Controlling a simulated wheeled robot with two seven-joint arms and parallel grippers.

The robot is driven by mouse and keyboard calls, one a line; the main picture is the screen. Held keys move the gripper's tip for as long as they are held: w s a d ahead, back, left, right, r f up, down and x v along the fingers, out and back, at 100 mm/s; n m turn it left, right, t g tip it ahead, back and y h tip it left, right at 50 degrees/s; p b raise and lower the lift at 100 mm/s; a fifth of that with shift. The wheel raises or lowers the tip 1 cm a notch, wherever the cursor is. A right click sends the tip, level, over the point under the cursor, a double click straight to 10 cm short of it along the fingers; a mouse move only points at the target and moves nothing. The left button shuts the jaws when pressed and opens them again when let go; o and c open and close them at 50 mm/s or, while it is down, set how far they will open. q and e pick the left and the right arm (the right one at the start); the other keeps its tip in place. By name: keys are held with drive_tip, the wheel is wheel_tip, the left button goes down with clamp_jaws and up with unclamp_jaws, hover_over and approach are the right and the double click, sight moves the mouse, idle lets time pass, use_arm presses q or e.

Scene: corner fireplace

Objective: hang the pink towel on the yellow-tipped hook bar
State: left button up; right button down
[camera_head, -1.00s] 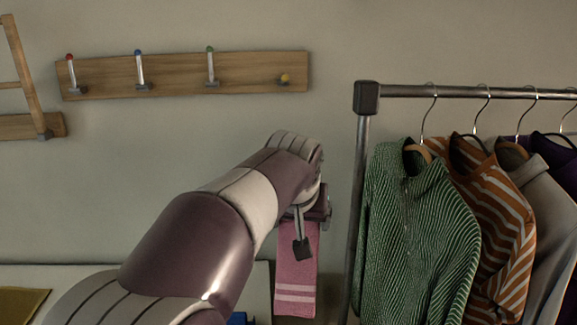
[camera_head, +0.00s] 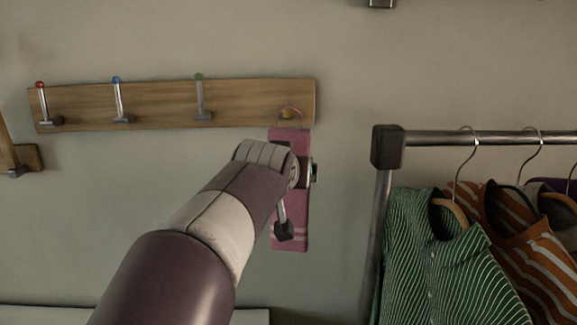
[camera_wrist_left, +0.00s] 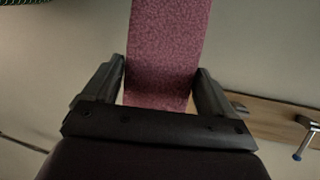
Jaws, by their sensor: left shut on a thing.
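The pink towel (camera_head: 290,205) hangs upright in front of the wall, with pale stripes low down and a thin pinkish-red loop at its top. My left gripper (camera_head: 303,172) is shut on the towel below the loop; in the left wrist view the towel (camera_wrist_left: 165,45) fills the space between the fingers (camera_wrist_left: 160,82). The yellow-tipped hook (camera_head: 287,113) is at the right end of the wooden bar (camera_head: 240,105). In the head view the loop frames the yellow tip; whether it is around the hook or only in front cannot be told. My right gripper is out of view.
Red, blue and green-tipped hooks (camera_head: 199,95) stand along the bar to the left. A metal clothes rack (camera_head: 388,147) with hanging shirts (camera_head: 440,260) stands to the right. The wall between the towel and rack is bare.

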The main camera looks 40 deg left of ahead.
use_arm(q)
drive_tip(key=w+a+f+p, duration=0.2)
drive_tip(key=w+a, duration=0.5)
drive_tip(key=w, duration=0.1)
drive_tip(key=shift+w+a+f+p, duration=0.15)
drive_tip(key=shift+w+f+p, duration=0.15)
drive_tip(key=shift+p, duration=0.05)
idle(0.4)
idle(0.5)
idle(0.4)
